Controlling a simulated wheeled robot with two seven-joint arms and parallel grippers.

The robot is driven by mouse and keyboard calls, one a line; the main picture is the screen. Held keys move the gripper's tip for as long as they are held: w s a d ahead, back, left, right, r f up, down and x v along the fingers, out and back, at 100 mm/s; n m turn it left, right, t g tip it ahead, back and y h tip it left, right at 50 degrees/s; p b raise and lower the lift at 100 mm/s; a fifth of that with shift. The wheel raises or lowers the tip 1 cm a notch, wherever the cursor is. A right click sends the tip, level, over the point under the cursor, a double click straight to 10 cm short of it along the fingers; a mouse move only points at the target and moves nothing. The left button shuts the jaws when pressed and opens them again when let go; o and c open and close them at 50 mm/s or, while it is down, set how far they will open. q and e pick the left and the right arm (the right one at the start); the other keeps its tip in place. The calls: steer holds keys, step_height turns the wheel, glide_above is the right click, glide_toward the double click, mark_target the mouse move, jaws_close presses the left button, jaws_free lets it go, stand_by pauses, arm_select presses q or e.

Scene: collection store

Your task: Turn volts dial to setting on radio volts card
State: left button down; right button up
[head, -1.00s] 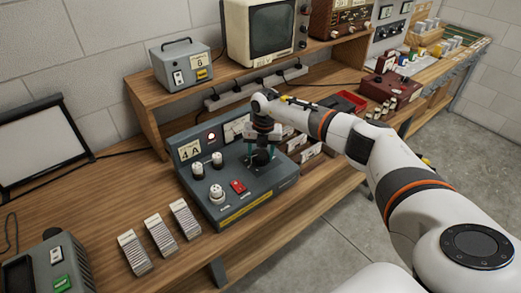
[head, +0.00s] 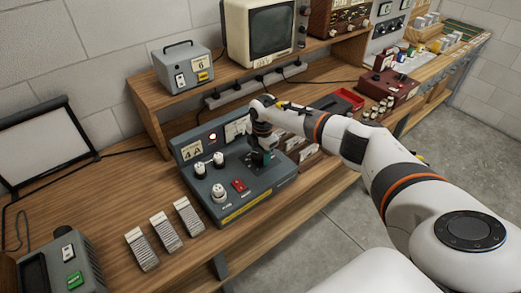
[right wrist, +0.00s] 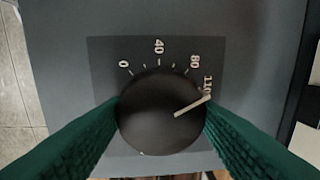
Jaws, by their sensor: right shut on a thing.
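The volts dial (right wrist: 150,125) is a round black knob with a white pointer, on a grey panel with marks 0, 40, 80 and a higher number at the right. Its pointer aims up and right, at that higher number, which is partly covered. My right gripper (right wrist: 161,112) is shut on the dial, one green finger on each side. In the head view my right gripper (head: 260,159) is over the right part of the grey console (head: 214,203). A radio volts card cannot be made out. My left gripper is not in view.
The console carries white knobs, a red switch (head: 239,184), a lit red lamp and a "4 A" card (head: 192,150). A grey box (head: 184,69), a monitor (head: 262,32) and a brown radio (head: 338,18) stand on the shelf. Ribbed blocks (head: 165,231) lie in front.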

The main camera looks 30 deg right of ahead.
mark_target(261, 156)
steer(key=shift+w+r+m, duration=0.1)
steer(key=shift+m, duration=0.5)
steer(key=shift+p, duration=0.3)
steer(key=o, duration=1)
steer(key=shift+c, duration=0.2)
step_height(261, 156, up, 12)
steer(key=s+b, duration=0.1)
steer(key=b, duration=0.2)
steer(key=shift+b, duration=0.4)
steer(key=shift+a, duration=0.15)
